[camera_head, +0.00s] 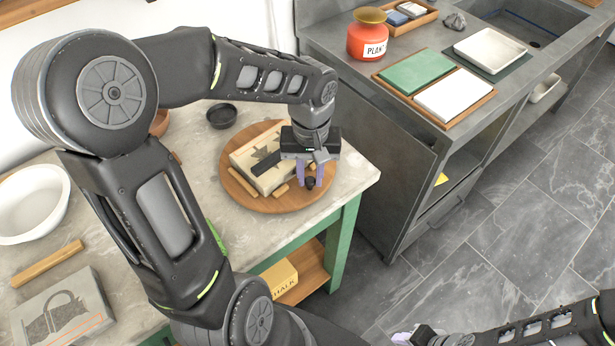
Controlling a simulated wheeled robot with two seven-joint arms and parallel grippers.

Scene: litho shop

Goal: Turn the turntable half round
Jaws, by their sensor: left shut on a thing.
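The turntable (236,187) is a round wooden disc on the pale stone-topped table, near its right corner. A pale litho stone (244,159) with a dark drawing lies on it, with small wooden strips beside it. My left gripper (311,184) points down over the turntable's right part. Its purple fingers are shut on a small dark knob (310,183) at the disc's right side. The gripper body hides part of the disc and the stone's right end. My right gripper (405,338) is at the bottom edge, far from the turntable, and only partly in view.
A white bowl (30,203), a wooden strip (48,264) and another drawn stone (62,312) are at the left. A dark bowl (222,116) stands behind the turntable. A grey counter (345,50) with a red pot (368,40) and trays stands close on the right.

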